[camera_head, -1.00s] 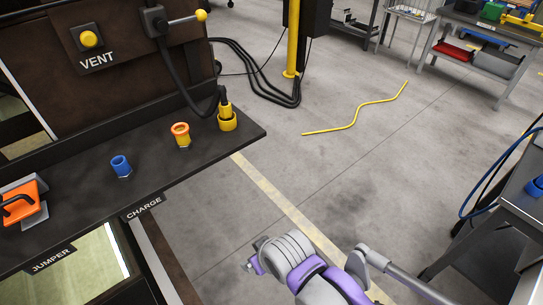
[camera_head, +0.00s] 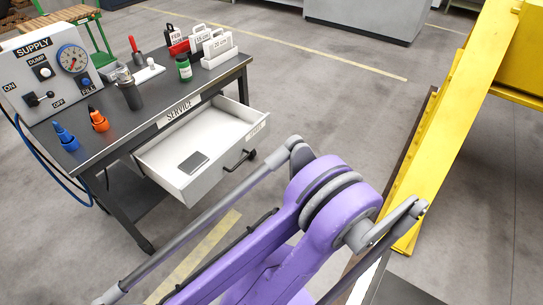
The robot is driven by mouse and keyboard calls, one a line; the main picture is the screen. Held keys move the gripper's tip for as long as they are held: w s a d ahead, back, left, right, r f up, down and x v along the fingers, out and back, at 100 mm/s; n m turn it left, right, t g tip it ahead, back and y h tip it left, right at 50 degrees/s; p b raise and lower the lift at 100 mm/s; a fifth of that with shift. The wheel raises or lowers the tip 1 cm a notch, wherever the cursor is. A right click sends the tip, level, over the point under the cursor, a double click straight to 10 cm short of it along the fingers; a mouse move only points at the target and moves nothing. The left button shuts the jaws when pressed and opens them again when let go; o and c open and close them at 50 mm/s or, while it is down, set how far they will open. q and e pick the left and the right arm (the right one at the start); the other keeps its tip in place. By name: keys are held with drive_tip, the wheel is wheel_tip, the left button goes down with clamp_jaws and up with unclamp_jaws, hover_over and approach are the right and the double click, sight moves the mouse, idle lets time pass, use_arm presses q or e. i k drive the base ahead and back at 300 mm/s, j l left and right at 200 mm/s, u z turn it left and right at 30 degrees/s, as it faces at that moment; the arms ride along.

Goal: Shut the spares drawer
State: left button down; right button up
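The spares drawer (camera_head: 188,182) is a white drawer under the service table (camera_head: 105,157). It is pulled well out toward the lower right. Its dark handle (camera_head: 240,160) is on the front panel, near a small label. A flat dark grey square item (camera_head: 194,162) lies inside on the drawer floor. A purple and grey arm of mine fills the lower middle of the view, in front of the drawer's lower right side. Neither gripper's fingers show.
A supply box (camera_head: 45,75) with a gauge stands on the table's left. Blue and orange fittings, a grey canister (camera_head: 130,92), a green jar (camera_head: 183,68) and white card holders (camera_head: 218,50) stand on top. A yellow steel structure (camera_head: 455,125) rises at right. Open floor lies behind.

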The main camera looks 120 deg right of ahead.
sight(226, 131)
drive_tip(key=z, duration=3.6)
drive_tip(key=i+u, duration=0.1)
drive_tip(key=i, duration=0.2)
drive_tip(key=i+l+u, duration=0.1)
drive_tip(key=i+u, duration=0.4)
